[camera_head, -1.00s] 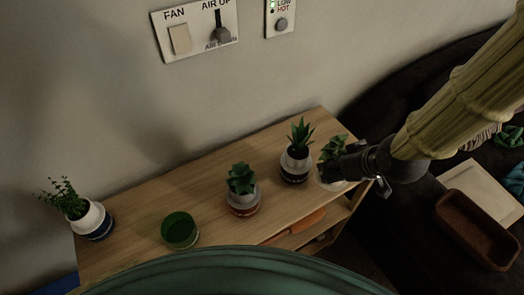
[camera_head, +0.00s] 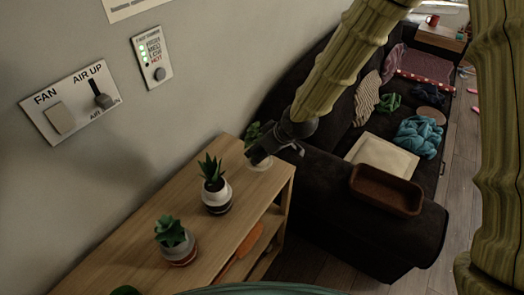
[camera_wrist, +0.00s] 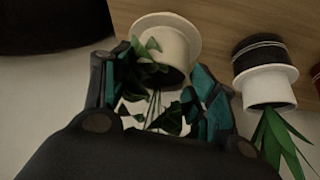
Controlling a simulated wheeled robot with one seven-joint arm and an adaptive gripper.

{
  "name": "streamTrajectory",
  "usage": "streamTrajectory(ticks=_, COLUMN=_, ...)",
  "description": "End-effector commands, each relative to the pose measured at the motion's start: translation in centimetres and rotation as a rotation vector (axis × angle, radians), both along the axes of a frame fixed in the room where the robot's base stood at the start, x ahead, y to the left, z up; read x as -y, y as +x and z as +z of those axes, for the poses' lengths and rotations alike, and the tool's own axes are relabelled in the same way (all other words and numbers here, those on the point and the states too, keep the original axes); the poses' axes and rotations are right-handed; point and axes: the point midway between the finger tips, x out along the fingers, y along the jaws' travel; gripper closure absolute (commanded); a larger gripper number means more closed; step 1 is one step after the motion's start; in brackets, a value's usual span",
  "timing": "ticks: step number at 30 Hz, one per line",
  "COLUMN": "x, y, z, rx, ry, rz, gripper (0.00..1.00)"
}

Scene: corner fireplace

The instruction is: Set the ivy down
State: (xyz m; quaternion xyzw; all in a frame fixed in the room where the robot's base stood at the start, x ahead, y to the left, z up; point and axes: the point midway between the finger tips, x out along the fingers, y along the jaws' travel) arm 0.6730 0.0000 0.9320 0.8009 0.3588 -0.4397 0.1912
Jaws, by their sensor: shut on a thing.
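The ivy (camera_wrist: 150,72) has dark green leaves and sits in a white pot (camera_wrist: 165,45) with a wide rim. In the head view, the ivy's leaves (camera_head: 252,133) and pale pot (camera_head: 259,165) show at the right end of the wooden cabinet top (camera_head: 150,225), partly hidden by my gripper (camera_head: 261,155). In the wrist view, my gripper (camera_wrist: 160,100) has its teal fingers on both sides of the plant, shut on it. The pot is at the cabinet top; I cannot tell whether its base touches the wood.
A spiky plant (camera_head: 215,185) stands close left of the ivy, and a succulent (camera_head: 174,240) stands farther left. The wall with its switch panel (camera_head: 70,102) rises behind. A dark sofa (camera_head: 345,215) with a brown tray (camera_head: 386,190) is to the right.

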Motion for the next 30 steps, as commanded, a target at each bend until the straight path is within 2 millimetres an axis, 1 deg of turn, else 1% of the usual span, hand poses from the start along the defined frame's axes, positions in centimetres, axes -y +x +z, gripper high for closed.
streamTrajectory(ticks=3, x=0.1, y=1.2, z=0.0, rx=0.0, ry=0.001, rz=-0.001, gripper=0.72)
streamTrajectory(ticks=6, x=0.2, y=1.5, z=-0.1, rx=0.001, ry=0.001, rz=0.0, gripper=0.72)
streamTrajectory(ticks=11, x=0.2, y=1.4, z=-0.9, rx=-0.002, ry=-0.001, rz=0.001, gripper=0.72)
streamTrajectory(ticks=19, x=0.2, y=1.4, z=-3.4, rx=0.0, ry=-0.001, rz=0.001, gripper=0.72)
streamTrajectory(ticks=30, x=0.2, y=1.5, z=-3.9, rx=0.0, ry=0.0, rz=0.0, gripper=0.72)
